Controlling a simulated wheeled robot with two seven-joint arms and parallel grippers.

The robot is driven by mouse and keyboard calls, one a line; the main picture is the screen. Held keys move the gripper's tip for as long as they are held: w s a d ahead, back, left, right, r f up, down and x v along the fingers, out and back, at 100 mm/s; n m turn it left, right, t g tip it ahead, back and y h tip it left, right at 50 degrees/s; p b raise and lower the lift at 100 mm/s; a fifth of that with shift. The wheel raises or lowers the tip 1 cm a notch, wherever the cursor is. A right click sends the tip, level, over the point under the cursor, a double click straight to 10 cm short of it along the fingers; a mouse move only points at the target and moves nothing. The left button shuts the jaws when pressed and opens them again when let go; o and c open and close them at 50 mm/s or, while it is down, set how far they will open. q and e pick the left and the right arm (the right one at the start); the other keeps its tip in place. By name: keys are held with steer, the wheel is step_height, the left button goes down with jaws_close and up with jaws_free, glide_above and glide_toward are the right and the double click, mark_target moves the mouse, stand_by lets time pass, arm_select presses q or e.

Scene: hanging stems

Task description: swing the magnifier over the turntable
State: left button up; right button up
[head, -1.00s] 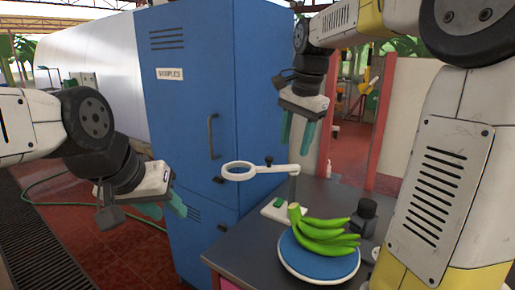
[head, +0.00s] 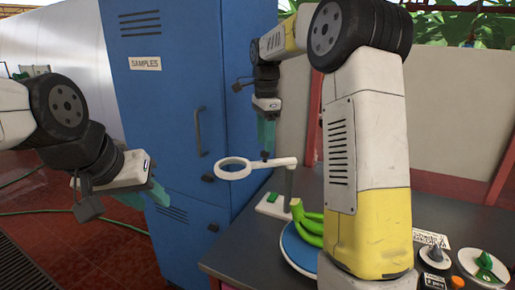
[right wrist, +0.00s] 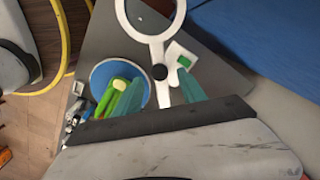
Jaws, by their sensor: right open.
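The white magnifier ring (head: 234,169) sticks out to the left from its post, beyond the edge of the blue turntable (head: 288,246). A dark knob (right wrist: 160,72) sits on its arm in the right wrist view. My right gripper (head: 267,132) is open, pointing down just above the magnifier arm near the knob. In the right wrist view its green fingers (right wrist: 160,92) stand either side of the knob, which seems farther down. My left gripper (head: 147,196) is open and empty, far left of the magnifier.
A blue cabinet (head: 170,95) labelled SAMPLES stands behind and left of the dark table (head: 240,250). Dials and an orange button (head: 435,254) sit at the table's right.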

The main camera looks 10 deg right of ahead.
mark_target(255, 162)
steer(key=shift+f, duration=1.6)
jaws_close()
